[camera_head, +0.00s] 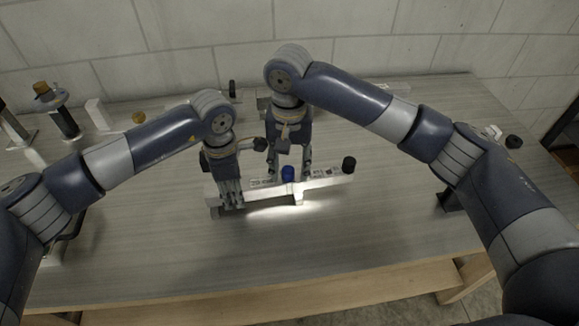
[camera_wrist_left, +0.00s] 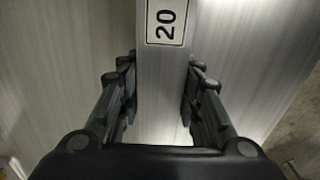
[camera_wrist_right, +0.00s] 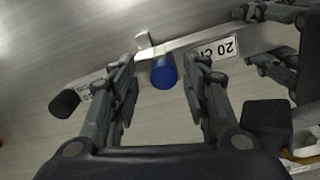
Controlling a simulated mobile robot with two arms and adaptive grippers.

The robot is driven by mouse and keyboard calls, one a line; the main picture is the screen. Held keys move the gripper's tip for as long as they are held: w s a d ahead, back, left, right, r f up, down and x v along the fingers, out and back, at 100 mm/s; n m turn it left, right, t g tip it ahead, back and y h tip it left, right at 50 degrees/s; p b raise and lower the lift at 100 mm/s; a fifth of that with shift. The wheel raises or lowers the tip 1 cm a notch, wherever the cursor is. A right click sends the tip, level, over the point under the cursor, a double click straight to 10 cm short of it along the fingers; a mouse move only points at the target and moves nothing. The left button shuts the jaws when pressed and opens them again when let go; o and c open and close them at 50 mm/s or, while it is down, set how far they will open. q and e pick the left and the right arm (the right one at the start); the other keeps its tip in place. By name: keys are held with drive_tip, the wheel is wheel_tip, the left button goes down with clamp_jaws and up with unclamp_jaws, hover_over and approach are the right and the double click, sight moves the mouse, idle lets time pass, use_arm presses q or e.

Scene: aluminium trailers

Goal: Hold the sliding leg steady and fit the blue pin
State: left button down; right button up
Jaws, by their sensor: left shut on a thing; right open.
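The sliding leg, a silvery square bar (camera_head: 319,183) with number labels and a black end cap (camera_head: 349,164), lies along the table. My left gripper (camera_head: 229,192) is shut on its left part; the left wrist view shows the fingers on both sides of the bar (camera_wrist_left: 163,75), beside a "20" label. The blue pin (camera_head: 288,173) shows its round blue head at the middle of the bar, also in the right wrist view (camera_wrist_right: 164,72). My right gripper (camera_head: 289,169) is open, its fingers on either side of the blue head without visible contact. How deep the pin sits is hidden.
A small bracket (camera_wrist_right: 145,42) crosses the bar beside the pin. Other fittings stand at the back left, including a dark post with a tan knob (camera_head: 41,88) and a white block (camera_head: 98,114). The table (camera_head: 330,245) in front of the bar is clear.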

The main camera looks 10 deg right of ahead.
sight(289, 171)
use_arm(q)
drive_tip(key=shift+s+d+f, duration=0.15)
drive_tip(key=shift+s, duration=0.25)
drive_tip(key=shift+w, duration=0.1)
use_arm(e)
wheel_tip(289, 171, up, 11)
use_arm(q)
drive_tip(key=c, duration=1.1)
unclamp_jaws()
drive_tip(key=shift+w, duration=0.15)
drive_tip(key=shift+o, duration=0.2)
use_arm(e)
drive_tip(key=shift+w+a+f, duration=0.1)
use_arm(q)
drive_tip(key=shift+r, duration=0.2)
